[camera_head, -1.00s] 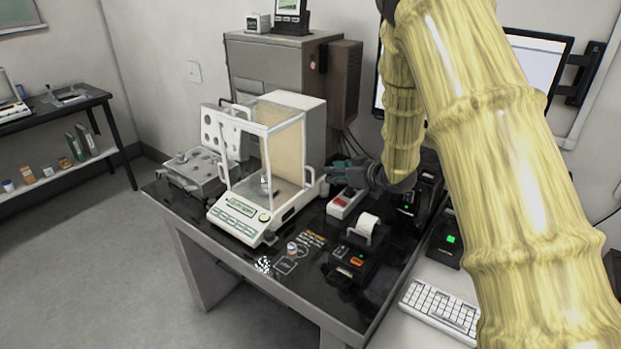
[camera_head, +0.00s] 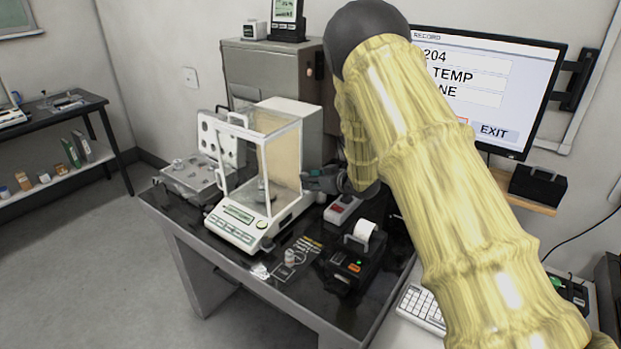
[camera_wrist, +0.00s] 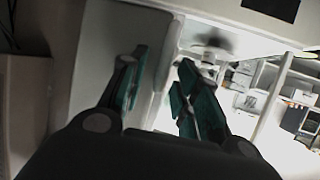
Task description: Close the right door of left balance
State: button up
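The left balance (camera_head: 238,222) is a white analytical balance with a glass draft shield on the black-topped table. The shield's right side (camera_head: 284,165) faces my gripper, and a tan surface shows through it. I cannot tell how far the right door is open. My gripper (camera_head: 312,180) is low beside the balance's right side, toward the rear. In the wrist view, the two green-padded fingers (camera_wrist: 162,92) stand apart with a gap between them. A pale panel edge shows behind the gap; I cannot tell whether a finger touches it. The door's handle is not clearly visible.
A red-and-white device (camera_head: 342,210) and a black printer (camera_head: 352,262) stand right of the balance, close to my arm. A metal case (camera_head: 187,178) with a raised lid stands left. A grey cabinet (camera_head: 262,72) is behind. The monitor (camera_head: 500,85) is behind my arm.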

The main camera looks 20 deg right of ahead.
jog(key=shift+w+a+f, duration=0.2)
jog(key=shift+w+a, duration=0.05)
jog(key=shift+w, duration=0.2)
grip_shut()
jog(key=s+a+b, duration=0.1)
jog(key=s+a, duration=0.8)
jog(key=a, duration=0.3)
jog(key=shift+s+a, duration=0.2)
jog(key=shift+s, duration=0.15)
grip_release()
